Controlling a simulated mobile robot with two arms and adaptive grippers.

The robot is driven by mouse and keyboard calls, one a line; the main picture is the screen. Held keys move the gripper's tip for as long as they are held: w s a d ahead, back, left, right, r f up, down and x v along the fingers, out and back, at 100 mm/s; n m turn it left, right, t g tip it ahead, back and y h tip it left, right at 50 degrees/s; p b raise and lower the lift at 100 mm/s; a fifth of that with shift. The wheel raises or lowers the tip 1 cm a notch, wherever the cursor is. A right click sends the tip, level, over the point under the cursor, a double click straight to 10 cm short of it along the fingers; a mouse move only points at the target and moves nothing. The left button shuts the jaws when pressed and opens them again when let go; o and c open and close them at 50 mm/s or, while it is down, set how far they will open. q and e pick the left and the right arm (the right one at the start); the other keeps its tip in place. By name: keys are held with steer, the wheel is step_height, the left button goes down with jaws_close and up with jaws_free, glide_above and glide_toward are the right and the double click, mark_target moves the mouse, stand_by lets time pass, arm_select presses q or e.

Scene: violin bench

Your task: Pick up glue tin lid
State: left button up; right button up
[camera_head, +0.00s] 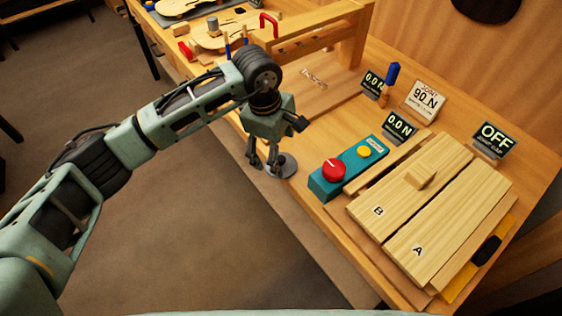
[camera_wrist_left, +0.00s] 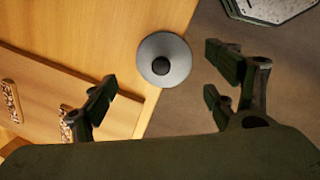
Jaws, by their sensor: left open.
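The glue tin lid (camera_head: 286,167) is a grey disc near the bench's front edge, partly hidden behind my left gripper in the head view. In the left wrist view the lid (camera_wrist_left: 178,53) is round and grey with a black knob in its middle. My left gripper (camera_head: 264,165) points down over the lid in the head view. In the left wrist view my left gripper (camera_wrist_left: 161,88) is open and empty, with the lid showing between and beyond its fingers. The fingers look apart from the knob. My right gripper is not in view.
A teal control box (camera_head: 330,183) with red and yellow knobs stands right of the lid. Boards A (camera_head: 435,235) and B (camera_head: 390,205) lie further right. A wooden frame (camera_head: 345,50) and violin parts are behind. The floor lies beyond the bench's front edge.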

mark_target(280, 159)
arm_select(q)
step_height(280, 159, down, 4)
steer(key=shift+d+r+p, duration=0.1)
steer(key=shift+r+p, duration=0.05)
steer(key=shift+p, duration=0.6)
steer(key=shift+d+f, duration=0.15)
steer(key=shift+f, duration=0.4)
steer(key=c, duration=1.4)
